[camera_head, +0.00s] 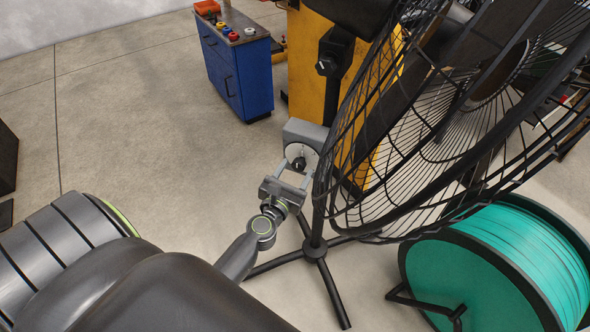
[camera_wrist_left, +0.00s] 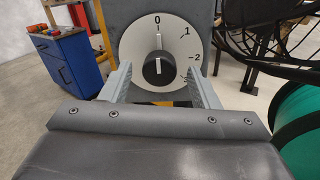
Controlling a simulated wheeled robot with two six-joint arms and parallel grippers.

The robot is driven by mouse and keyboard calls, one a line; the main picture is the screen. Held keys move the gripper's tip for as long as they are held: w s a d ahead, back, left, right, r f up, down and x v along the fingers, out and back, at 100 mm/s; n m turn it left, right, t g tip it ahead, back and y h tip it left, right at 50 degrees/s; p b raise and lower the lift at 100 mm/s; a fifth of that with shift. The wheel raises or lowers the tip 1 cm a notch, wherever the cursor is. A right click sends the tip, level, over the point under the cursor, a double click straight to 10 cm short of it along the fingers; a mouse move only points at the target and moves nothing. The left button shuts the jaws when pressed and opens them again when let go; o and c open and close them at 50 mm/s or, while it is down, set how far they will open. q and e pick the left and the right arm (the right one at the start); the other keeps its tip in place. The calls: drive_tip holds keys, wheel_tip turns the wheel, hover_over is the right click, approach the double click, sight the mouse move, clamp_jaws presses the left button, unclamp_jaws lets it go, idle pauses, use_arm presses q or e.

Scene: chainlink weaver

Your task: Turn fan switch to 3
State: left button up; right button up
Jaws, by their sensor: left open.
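The fan (camera_head: 440,120) is a large black wire cage on a dark stand. Its grey switch box (camera_head: 303,133) carries a round white dial with a black knob (camera_head: 299,164). In the left wrist view the dial (camera_wrist_left: 185,45) shows 0 at the top, then 1 and 2 down the right side; the lowest mark is partly hidden. The white line on the knob (camera_wrist_left: 158,70) points up to 0. My left gripper (camera_head: 296,172) is open, with one finger on each side of the knob. I cannot tell whether the fingers touch it. My right gripper is not in view.
A blue cabinet (camera_head: 239,70) stands at the back left with several small items on top. A teal cable reel (camera_head: 500,265) stands at the lower right. The fan's black tripod feet (camera_head: 328,285) spread below the dial.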

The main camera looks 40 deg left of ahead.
use_arm(q)
drive_tip(key=shift+w, duration=0.2)
drive_tip(key=c, duration=1)
drive_tip(key=shift+o, duration=0.2)
